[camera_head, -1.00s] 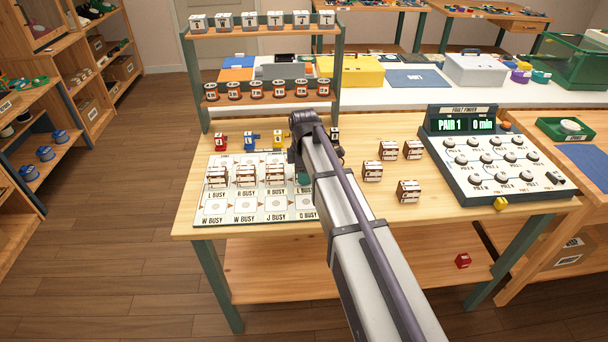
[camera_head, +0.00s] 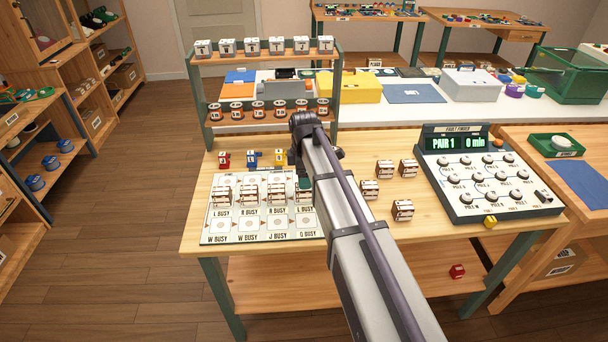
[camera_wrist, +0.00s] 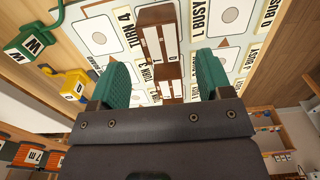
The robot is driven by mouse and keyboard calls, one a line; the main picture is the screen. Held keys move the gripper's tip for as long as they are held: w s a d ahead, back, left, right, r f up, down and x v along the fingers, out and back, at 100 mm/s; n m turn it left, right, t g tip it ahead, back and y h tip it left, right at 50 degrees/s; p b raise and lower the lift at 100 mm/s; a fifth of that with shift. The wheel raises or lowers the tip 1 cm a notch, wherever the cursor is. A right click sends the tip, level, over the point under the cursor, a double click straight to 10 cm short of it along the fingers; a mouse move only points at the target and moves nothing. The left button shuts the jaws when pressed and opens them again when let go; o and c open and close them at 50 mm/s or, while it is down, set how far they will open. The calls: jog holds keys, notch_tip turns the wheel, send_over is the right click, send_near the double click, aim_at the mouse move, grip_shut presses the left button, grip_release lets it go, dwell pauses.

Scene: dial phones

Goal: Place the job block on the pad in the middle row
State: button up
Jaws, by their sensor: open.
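Brown-and-white blocks stand on the middle row of a white printed board (camera_head: 214,238), one of them at its left end (camera_head: 221,195). Similar loose blocks stand on the table right of my arm, one nearest the front (camera_head: 402,210). I cannot tell which is the job block. My gripper (camera_wrist: 160,68) is open, its green fingers apart above the board. In the wrist view, a brown block (camera_wrist: 157,35) and another (camera_wrist: 170,75) show beyond and between the fingers, not visibly gripped. My arm hides the board's right side in the head view, including any free pad there.
Red (camera_head: 224,159), blue (camera_head: 252,159) and yellow (camera_head: 279,157) pieces stand behind the board. A two-tier rack (camera_head: 338,100) rises behind them. A fault finder console (camera_head: 485,190) sits at the right. Bare table lies between the loose blocks and the board.

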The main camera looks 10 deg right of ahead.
notch_tip(320, 180, up, 5)
jog(key=p, duration=0.3)
jog(key=s+m, duration=1.6)
jog(key=s, duration=0.7)
